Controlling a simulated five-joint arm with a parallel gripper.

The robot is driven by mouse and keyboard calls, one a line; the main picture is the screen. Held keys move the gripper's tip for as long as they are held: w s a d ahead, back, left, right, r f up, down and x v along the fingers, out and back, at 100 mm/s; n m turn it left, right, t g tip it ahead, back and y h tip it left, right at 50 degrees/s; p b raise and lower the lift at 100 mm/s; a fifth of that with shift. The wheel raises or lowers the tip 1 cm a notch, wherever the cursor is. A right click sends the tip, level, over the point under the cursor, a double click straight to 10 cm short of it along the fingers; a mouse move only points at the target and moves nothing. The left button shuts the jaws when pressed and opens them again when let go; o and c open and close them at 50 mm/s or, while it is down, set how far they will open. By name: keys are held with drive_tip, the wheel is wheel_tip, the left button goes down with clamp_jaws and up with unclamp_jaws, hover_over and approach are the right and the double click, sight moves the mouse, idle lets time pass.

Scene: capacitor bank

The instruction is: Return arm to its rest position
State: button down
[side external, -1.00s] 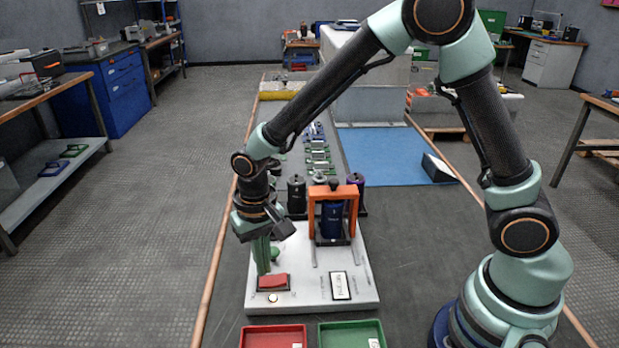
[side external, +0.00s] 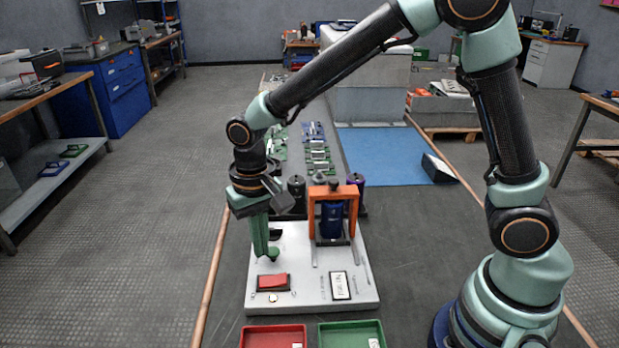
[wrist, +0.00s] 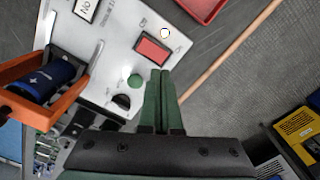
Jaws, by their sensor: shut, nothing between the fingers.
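My gripper (side external: 260,235) is shut and empty, pointing down above the left part of the white panel (side external: 303,289). In the wrist view its green fingers (wrist: 160,100) lie side by side, close to a round green button (wrist: 134,81). A red rectangular switch (side external: 273,282) lies on the panel below the fingers in the side view; it also shows in the wrist view (wrist: 152,50). A blue capacitor (side external: 332,220) stands inside an orange frame (side external: 352,191) to the right of my gripper.
A red tray (side external: 272,338) and a green tray (side external: 352,336) stand in front of the panel. Dark cylinders (side external: 297,188) stand behind it. Green boards (side external: 317,157) lie farther back.

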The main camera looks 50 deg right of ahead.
drive_tip(key=s+d+r+n+t, duration=0.3)
drive_tip(key=s+d+r+t, duration=0.2)
drive_tip(key=d+r, duration=0.9)
drive_tip(key=s, duration=0.3)
drive_tip(key=shift+s+d+t, duration=0.3)
drive_tip(key=shift+s+d, duration=0.05)
drive_tip(key=shift+d, duration=0.05)
